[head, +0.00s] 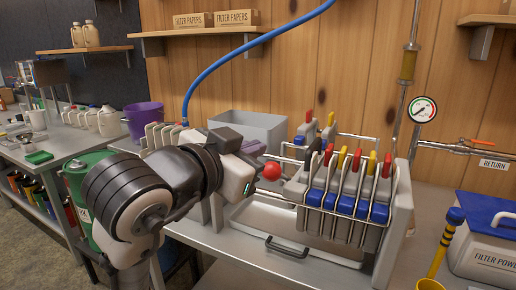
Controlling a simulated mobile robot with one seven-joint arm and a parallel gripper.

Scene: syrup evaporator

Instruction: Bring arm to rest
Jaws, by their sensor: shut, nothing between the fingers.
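My arm reaches in from the lower left, over the front of the steel bench (215,262). My gripper (248,187) is at its end, partly hidden by my own wrist; it is shut and holds nothing that I can see. It is just left of a red ball knob (272,171) on the filter press (397,215). I cannot tell whether they touch. The press has upright plates with blue grips and red and yellow tabs. A shallow tray (245,217) lies under it.
A grey bin (262,127) and purple bucket (143,118) stand behind my arm. A blue hose (232,55) arches overhead. At right are a blue-lidded filter powder box (488,255), a yellow scoop (440,255) and a pressure gauge (422,110). A green drum (80,185) stands at left.

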